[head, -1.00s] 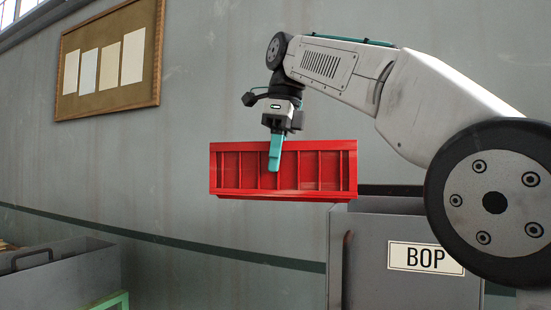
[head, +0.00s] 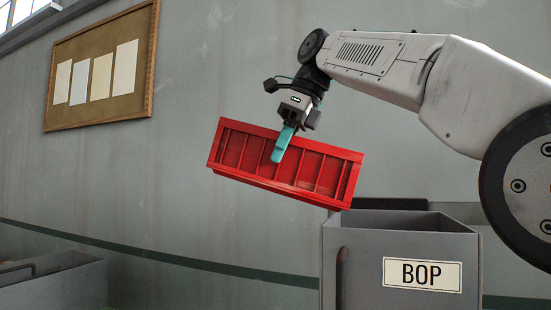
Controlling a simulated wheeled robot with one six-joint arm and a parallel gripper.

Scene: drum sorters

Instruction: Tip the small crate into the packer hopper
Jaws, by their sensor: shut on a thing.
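The small red crate (head: 238,150) hangs in the air in the head view, tilted so that its right end is lower. My gripper (head: 284,143) is shut on the crate's near long side, with one teal finger showing over the ribbed wall. The crate's inside is hidden from this low view, so I cannot tell what it holds. A grey bin with a white label reading BOP (head: 402,245) stands below and to the right. The crate's lower right end is just above the bin's left rim in the picture; I cannot tell whether they touch.
A grey metal container (head: 55,285) with a dark handle stands at the lower left. A corkboard (head: 103,70) with several papers hangs on the grey wall behind. The space left of the crate is free.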

